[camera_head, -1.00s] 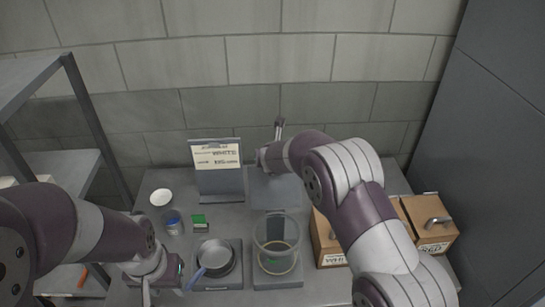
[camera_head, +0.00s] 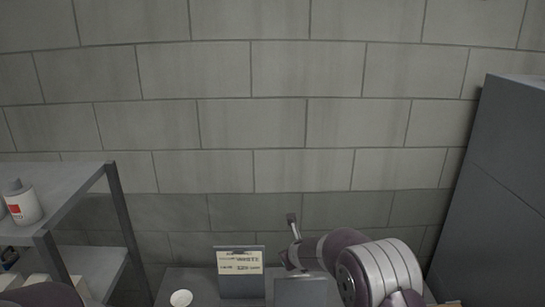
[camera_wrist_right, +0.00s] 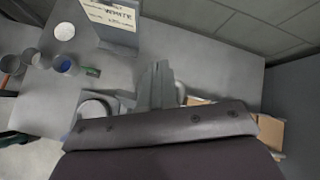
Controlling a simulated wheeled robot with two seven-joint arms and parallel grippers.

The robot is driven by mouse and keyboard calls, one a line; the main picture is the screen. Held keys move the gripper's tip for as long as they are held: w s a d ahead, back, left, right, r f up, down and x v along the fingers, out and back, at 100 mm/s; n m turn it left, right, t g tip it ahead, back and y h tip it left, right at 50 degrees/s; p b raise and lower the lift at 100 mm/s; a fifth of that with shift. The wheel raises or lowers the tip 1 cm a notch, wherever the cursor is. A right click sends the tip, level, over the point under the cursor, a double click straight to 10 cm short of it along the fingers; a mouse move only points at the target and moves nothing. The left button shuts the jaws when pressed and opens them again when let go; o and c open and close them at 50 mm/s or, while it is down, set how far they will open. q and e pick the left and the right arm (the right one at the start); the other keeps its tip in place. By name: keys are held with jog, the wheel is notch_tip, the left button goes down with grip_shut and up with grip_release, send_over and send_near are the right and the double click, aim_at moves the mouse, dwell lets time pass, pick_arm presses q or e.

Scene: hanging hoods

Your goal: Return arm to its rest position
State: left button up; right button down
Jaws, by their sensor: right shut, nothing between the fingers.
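My right arm (camera_head: 378,270), mauve and grey, comes up from the lower right of the head view, and its wrist is in front of the back wall over the bench. My right gripper (camera_head: 293,224) points upward there. In the right wrist view the gripper (camera_wrist_right: 158,72) has its grey fingers together, with nothing between them. Of my left arm only a mauve link (camera_head: 48,295) shows at the lower left edge of the head view; its gripper is out of the picture.
A labelled stand (camera_head: 240,284) and a white dish (camera_head: 181,298) are on the bench. A blue-filled cup (camera_wrist_right: 64,64), green item (camera_wrist_right: 91,71) and cardboard box (camera_wrist_right: 271,131) show below in the wrist view. A shelf (camera_head: 60,205) stands left, a tall grey panel (camera_head: 510,190) right.

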jog(key=s+f+n, duration=0.1)
jog(key=n, duration=0.1)
jog(key=s+f+n+g, duration=0.1)
jog(key=s+n, duration=0.1)
jog(key=n, duration=0.1)
jog(key=s+f+n+y+b, duration=0.1)
jog(key=s+f+n, duration=0.1)
jog(key=n, duration=0.1)
jog(key=shift+s+a+f+g, duration=0.1)
jog(key=shift+a+g, duration=0.25)
jog(key=shift+g, duration=0.05)
jog(key=s+d+f+n+g+b, duration=0.2)
jog(key=s+d+f+n+b, duration=0.1)
jog(key=s+n, duration=0.4)
jog(key=s+d+f+n+g+h+b, duration=0.1)
jog(key=s+d+f+n+b, duration=0.3)
jog(key=s+n+b, duration=0.4)
jog(key=s+d+f+n+g+b, duration=0.3)
jog(key=s+d+f+n+b, duration=0.1)
jog(key=s, duration=1.2)
notch_tip(320, 180, down, 2)
jog(key=n+b, duration=0.1)
jog(key=n, duration=0.2)
jog(key=shift+n+h, duration=0.3)
jog(key=shift+h, duration=0.1)
jog(key=shift+d, duration=0.1)
